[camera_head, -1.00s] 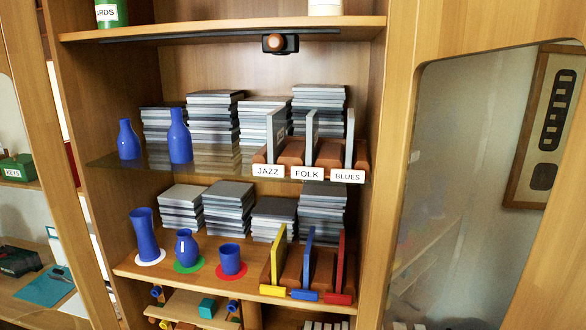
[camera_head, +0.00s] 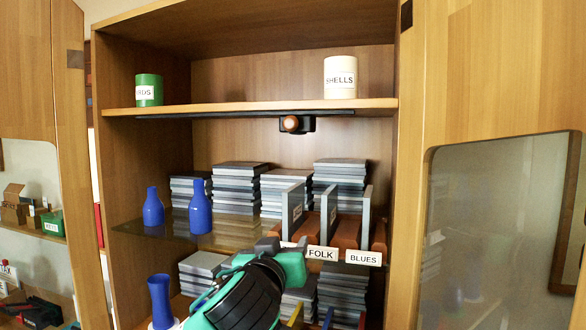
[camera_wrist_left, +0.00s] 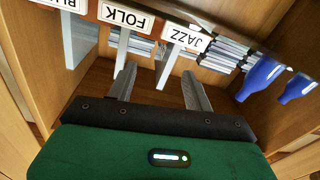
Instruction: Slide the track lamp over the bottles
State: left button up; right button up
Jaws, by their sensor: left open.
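The track lamp (camera_head: 297,124) is a small dark block with an orange-brown round face. It hangs from a black track (camera_head: 240,113) under the upper shelf, right of the track's middle. Two blue bottles stand on the glass shelf at the left: a shorter one (camera_head: 153,207) and a taller one (camera_head: 200,208). They also show in the left wrist view (camera_wrist_left: 262,76). My left gripper (camera_head: 290,246) is raised in front of the glass shelf, below the lamp and right of the bottles, hiding the JAZZ label in the head view. Its fingers (camera_wrist_left: 158,82) are apart and empty. My right gripper is not seen.
Stacks of grey cases (camera_head: 235,190) stand behind the bottles. Upright dividers with FOLK (camera_head: 322,253) and BLUES (camera_head: 363,258) labels stand at the right of the glass shelf. Green (camera_head: 149,90) and cream (camera_head: 340,77) tins stand on the upper shelf. A blue vase (camera_head: 160,300) stands below.

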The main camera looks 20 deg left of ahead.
aim_at(290, 128)
pick_arm(q)
jog(key=s+r+n+t+y, duration=0.15)
jog(key=s+r+t, duration=0.4)
jog(key=r, duration=1.15)
jog(key=shift+n+g+h, duration=0.25)
jog(key=shift+g, duration=0.4)
jog(key=p+x, duration=0.7)
jog(key=x, duration=0.3)
jog(key=shift+w+d+r+p, duration=0.15)
jog(key=shift+w+r+p, duration=0.1)
jog(key=shift+p, duration=0.1)
jog(key=shift+w+r+p, duration=0.1)
jog(key=shift+w+p, duration=0.2)
jog(key=shift+w, duration=0.3)
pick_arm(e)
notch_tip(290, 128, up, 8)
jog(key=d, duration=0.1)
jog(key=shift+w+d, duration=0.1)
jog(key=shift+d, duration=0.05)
pick_arm(q)
grip_shut()
